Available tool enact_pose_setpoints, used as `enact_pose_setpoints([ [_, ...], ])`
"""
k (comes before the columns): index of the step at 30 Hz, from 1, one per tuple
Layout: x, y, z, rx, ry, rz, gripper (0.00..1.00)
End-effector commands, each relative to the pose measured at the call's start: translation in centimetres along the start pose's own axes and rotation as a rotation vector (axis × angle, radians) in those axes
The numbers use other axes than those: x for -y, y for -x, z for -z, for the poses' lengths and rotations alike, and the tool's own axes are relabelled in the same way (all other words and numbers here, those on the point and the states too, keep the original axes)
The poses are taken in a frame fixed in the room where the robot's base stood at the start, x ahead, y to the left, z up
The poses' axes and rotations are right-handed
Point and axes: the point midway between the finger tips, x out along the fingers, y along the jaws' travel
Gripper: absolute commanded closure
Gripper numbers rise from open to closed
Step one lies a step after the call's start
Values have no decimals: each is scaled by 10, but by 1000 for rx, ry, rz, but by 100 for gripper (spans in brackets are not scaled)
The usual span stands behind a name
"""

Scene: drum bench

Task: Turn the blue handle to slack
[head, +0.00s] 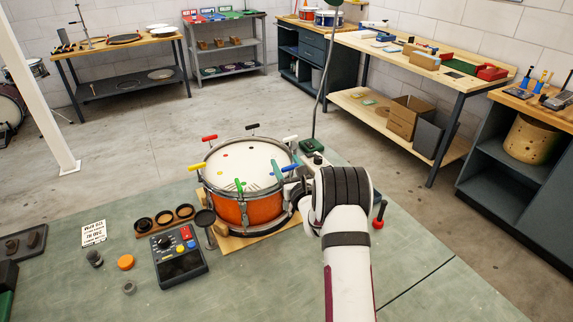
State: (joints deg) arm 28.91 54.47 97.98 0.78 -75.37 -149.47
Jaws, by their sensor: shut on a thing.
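The orange snare drum (230,212) with a white head stands on a wooden base on the green bench. Coloured T-handles ring its rim. The blue handle (280,167) is at the drum's right side. My gripper (292,171) comes in from the right and is shut on the blue handle. The fingers are small here and partly hidden by my wrist, so the exact grip and the rod below do not show clearly.
Green (239,186), yellow (196,168), red (210,137), black (252,126) and white (290,138) handles stand around the rim. A control box (178,254) and small dishes (165,217) sit left of the drum. A red-knobbed lever (378,222) stands to the right.

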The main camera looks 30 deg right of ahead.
Motion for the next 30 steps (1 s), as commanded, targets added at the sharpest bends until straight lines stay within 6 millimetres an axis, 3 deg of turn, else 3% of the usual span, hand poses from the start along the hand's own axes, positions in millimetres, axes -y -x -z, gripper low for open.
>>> enact_pose_setpoints([
  [1, -8, -1, 0, 1, 6, -22, 89],
  [14, -10, 0, 0, 3, 7, -111, 89],
  [30, -22, 5, 1, 1, 7, -574, 89],
])
